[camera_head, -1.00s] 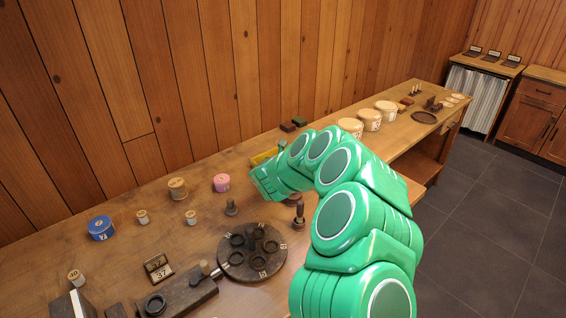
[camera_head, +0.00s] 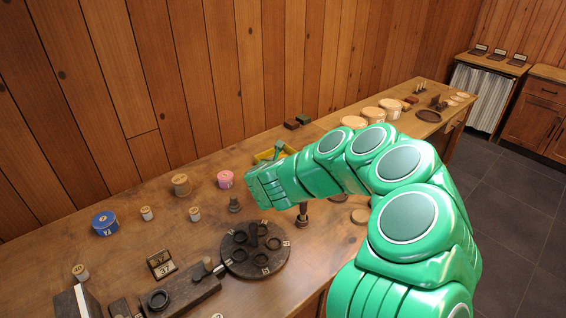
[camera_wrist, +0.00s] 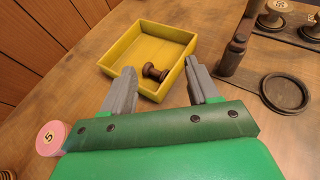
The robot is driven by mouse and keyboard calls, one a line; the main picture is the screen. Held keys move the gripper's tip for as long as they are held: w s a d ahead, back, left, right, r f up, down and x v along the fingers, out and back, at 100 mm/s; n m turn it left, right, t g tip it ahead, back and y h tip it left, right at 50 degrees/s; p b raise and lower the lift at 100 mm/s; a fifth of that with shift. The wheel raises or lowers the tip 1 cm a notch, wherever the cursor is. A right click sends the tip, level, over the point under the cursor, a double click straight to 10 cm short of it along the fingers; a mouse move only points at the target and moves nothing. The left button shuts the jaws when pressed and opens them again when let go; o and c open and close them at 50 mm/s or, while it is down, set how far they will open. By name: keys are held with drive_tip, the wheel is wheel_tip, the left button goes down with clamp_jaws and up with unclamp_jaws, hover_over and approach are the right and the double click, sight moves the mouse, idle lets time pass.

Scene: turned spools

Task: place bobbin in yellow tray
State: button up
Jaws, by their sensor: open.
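The yellow tray (camera_wrist: 180,38) lies ahead of my gripper in the wrist view. In the head view only part of the yellow tray (camera_head: 264,156) shows behind my arm. A dark brown bobbin (camera_wrist: 155,73) lies on its side inside the tray, near its front wall. My gripper (camera_wrist: 160,88) is open, its two grey fingers apart on either side of the tray's near corner. Nothing is between the fingertips except the view of the tray and bobbin. In the head view my arm hides the fingers.
A pink spool (camera_wrist: 50,137) stands left of my gripper. A dark upright post (camera_wrist: 233,52) and a dark ring (camera_wrist: 285,93) are at right. In the head view a round dark holder (camera_head: 254,262) and a blue spool (camera_head: 105,223) stand on the bench.

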drive_tip(key=shift+v, duration=1.6)
